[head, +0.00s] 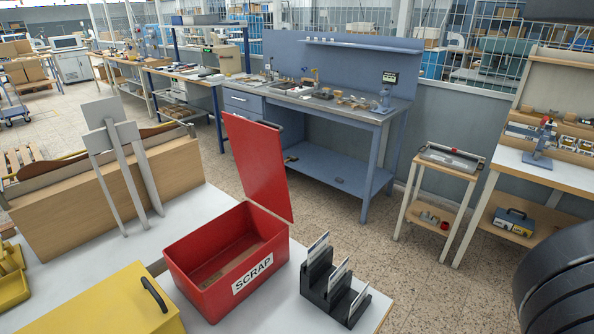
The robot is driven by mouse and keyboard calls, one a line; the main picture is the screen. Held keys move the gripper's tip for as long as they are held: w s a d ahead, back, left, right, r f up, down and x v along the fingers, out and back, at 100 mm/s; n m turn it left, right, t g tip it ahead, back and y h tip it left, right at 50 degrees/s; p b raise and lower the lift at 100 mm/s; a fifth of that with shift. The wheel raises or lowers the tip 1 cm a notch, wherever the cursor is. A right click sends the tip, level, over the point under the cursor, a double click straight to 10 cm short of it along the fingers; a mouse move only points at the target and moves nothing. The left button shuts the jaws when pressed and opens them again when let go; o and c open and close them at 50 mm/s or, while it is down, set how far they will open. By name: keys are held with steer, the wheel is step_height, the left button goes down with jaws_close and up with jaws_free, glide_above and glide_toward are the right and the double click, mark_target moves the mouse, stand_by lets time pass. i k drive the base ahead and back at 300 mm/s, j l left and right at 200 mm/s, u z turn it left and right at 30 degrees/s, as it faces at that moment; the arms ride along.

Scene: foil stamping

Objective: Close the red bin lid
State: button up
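The red bin (205,281) stands on a light grey table and bears a white label reading SCRAP (252,273). Its red lid (257,168) is raised, standing nearly upright and leaning back at the bin's far right side. The bin's opening is uncovered, and its inside looks mostly empty, with a brownish patch on the floor. My gripper is not in view. A dark rounded shape, cut off at the right edge, hides part of the scene there.
A black rack (325,286) with upright cards stands close to the bin's right. A yellow box (118,308) with a black handle is at front left. Grey upright plates (121,160) stand behind on the left. The table (95,254) has bare room left of the bin.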

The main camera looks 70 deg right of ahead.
mark_target(256, 147)
steer(key=k+l, duration=0.15)
steer(key=l, duration=0.25)
steer(key=k+l+u, duration=0.15)
steer(key=l, duration=0.3)
steer(key=k+l, duration=0.2)
steer(key=l, duration=0.2)
steer(key=k+l+u, duration=0.1)
steer(key=l, duration=0.3)
steer(key=i+l+u, duration=0.1)
steer(key=l, duration=0.5)
steer(key=i+l, duration=0.1)
steer(key=l, duration=0.5)
steer(key=u, duration=0.05)
